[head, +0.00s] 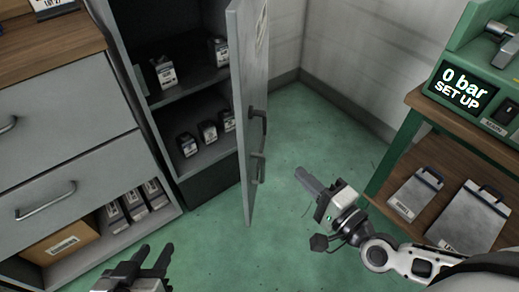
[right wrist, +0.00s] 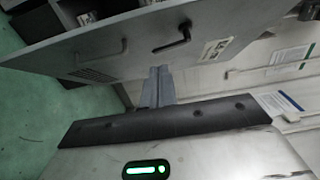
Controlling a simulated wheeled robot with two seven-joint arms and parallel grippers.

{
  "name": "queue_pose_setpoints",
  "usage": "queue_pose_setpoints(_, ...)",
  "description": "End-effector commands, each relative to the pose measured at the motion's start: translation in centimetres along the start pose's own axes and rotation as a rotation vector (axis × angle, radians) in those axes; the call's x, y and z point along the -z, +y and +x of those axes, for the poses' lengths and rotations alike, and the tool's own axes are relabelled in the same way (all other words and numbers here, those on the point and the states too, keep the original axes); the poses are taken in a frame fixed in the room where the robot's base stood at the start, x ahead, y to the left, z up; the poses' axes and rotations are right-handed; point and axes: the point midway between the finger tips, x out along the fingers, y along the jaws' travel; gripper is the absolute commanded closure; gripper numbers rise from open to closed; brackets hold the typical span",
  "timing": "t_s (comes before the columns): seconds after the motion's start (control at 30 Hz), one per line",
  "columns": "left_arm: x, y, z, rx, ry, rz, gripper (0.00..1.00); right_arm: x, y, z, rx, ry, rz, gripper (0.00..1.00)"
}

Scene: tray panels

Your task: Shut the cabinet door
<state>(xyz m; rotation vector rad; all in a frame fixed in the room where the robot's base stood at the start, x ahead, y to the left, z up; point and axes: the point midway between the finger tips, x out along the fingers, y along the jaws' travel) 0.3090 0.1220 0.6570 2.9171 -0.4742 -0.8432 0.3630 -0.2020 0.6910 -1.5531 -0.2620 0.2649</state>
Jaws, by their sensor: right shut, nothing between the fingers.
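The grey cabinet door (head: 240,90) stands open at the cabinet's right edge and sticks out into the room. My left gripper (head: 150,256) is open and empty at the bottom left, before the drawers.
A drawer unit (head: 70,105) with a wooden top and a lower shelf of boxes stands left of the cabinet. A green-framed workbench (head: 395,150) with a display is at the right. The green floor (head: 300,135) between is clear.

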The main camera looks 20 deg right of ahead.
Motion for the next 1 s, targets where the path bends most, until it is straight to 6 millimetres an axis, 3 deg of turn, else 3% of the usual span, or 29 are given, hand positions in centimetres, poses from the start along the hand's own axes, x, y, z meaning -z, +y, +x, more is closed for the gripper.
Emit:
queue_pose_setpoints(0.5, 0.4, -0.1, -0.3, 0.001, 0.006, 0.011, 0.64, -0.3, -0.3, 10.0, 0.005, -0.002, 0.002, 1.0)
queue_pose_setpoints(0.7, 1.2, -0.2, -1.1, 0.01, 0.024, 0.014, 0.64, -2.3, -0.2, 11.7, 0.002, -0.001, 0.001, 1.0)
queue_pose_setpoints(1.0, 1.3, -0.2, -1.3, 0.015, 0.029, 0.008, 0.64, -3.0, -0.1, 12.3, 0.001, -0.001, -0.002, 1.0)
